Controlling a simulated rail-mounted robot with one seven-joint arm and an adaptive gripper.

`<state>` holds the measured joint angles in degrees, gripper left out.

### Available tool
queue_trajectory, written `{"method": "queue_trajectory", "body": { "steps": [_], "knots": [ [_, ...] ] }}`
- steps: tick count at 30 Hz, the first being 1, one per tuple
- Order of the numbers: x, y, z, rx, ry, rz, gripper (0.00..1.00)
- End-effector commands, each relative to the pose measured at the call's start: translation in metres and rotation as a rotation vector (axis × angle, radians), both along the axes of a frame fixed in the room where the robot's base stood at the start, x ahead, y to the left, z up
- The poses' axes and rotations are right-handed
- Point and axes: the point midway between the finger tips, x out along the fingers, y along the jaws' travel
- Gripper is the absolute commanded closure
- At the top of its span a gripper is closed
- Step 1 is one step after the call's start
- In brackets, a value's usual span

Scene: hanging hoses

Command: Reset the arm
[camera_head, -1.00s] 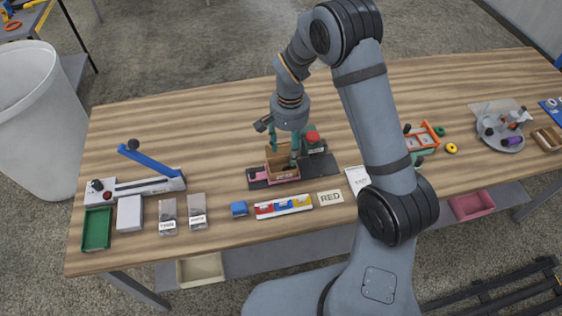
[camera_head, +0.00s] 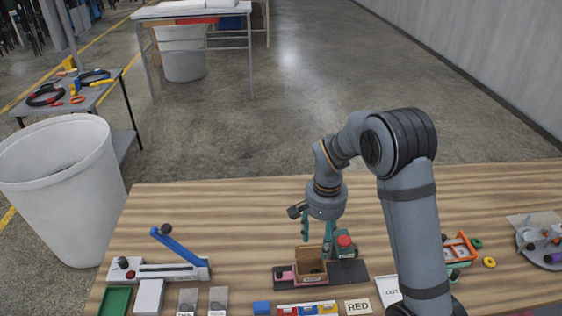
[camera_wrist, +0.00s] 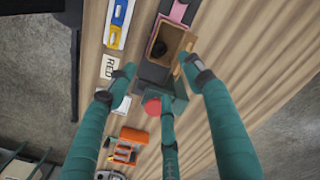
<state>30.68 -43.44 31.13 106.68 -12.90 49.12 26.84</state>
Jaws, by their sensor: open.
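My gripper (camera_head: 317,246) has teal fingers spread open and hangs just above and behind a small open wooden box on the workbench (camera_head: 240,210). In the wrist view the spread fingers of my gripper (camera_wrist: 160,85) hold nothing. The box (camera_head: 309,268) sits on a dark base with a pink part at its left; in the wrist view the box (camera_wrist: 160,48) has a dark round spot inside and a raised flap close to one finger. I cannot tell whether they touch. My arm rises to the right of the box and bends over to it.
A red button (camera_head: 344,241) stands right of the box. A device with a blue lever (camera_head: 176,245) is at the left. A green tray (camera_head: 115,299), a RED label (camera_head: 358,307) and an orange holder (camera_head: 459,248) are around. A white bin (camera_head: 65,190) stands beyond the bench's left end.

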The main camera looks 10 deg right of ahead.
Motion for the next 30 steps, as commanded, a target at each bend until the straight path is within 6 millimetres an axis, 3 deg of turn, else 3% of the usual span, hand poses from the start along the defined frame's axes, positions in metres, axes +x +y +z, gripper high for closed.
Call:
{"method": "queue_trajectory", "body": {
  "steps": [16,18,21,30],
  "knots": [
    [-0.001,0.000,-0.110,0.000,0.004,0.000,0.48],
    [0.001,0.001,-0.084,0.001,-0.004,0.000,0.48],
    [0.001,0.001,-0.070,0.001,-0.003,-0.001,0.48],
    [0.000,0.000,-0.054,0.000,0.001,0.000,0.48]
  ]
}}
